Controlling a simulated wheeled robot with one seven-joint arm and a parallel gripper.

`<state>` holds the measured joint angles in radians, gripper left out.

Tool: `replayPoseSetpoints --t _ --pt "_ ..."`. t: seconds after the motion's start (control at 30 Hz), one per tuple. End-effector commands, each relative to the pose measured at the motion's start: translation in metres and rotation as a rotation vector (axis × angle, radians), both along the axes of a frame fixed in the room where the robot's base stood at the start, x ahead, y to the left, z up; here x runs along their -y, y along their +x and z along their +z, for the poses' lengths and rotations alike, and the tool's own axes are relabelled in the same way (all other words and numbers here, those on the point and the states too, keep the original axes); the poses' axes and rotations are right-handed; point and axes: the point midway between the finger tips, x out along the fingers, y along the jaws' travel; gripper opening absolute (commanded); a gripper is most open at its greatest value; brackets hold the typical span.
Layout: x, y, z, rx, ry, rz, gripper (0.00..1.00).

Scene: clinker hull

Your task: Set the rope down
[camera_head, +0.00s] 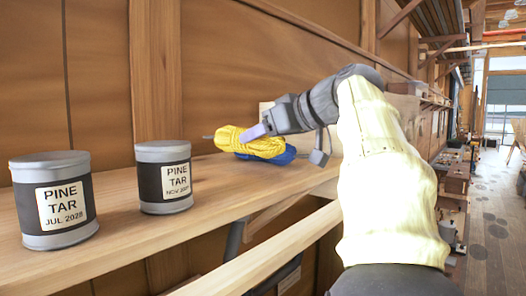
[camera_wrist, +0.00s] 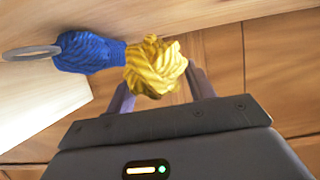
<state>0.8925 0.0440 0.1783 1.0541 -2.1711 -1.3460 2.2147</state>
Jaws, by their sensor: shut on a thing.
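A yellow rope coil (camera_head: 250,141) is held in my gripper (camera_head: 258,131) over the wooden shelf (camera_head: 235,184). In the wrist view the yellow rope (camera_wrist: 156,66) sits between the two fingers (camera_wrist: 160,92), which are closed on it. A blue rope coil (camera_head: 283,156) lies on the shelf just behind and right of the yellow one, partly hidden by it. In the wrist view the blue rope (camera_wrist: 88,52) is left of the yellow rope. I cannot tell whether the yellow rope touches the shelf or the blue rope.
Two grey pine tar cans stand on the shelf to the left: one labelled JUL 2028 (camera_head: 54,200), the other NOV with an unclear year (camera_head: 164,177). Bare shelf lies between the nearer-middle can and the ropes. A plank wall (camera_head: 230,75) rises behind.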

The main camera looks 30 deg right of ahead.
Motion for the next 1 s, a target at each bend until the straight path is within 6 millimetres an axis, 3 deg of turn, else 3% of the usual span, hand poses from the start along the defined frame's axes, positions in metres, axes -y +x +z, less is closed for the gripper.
replayPoseSetpoints --t 0.4,0.83,0.87,0.97,1.0 --pt "-0.001 -0.001 -0.032 0.001 0.001 -0.001 0.25" --pt "-0.001 0.000 -0.037 0.001 0.000 0.000 0.25" --pt "0.000 0.000 -0.038 0.000 0.000 0.000 0.56" --pt "0.000 0.000 -0.038 0.000 0.000 0.000 0.75" --pt "0.000 0.000 -0.038 0.000 0.000 0.000 0.76"
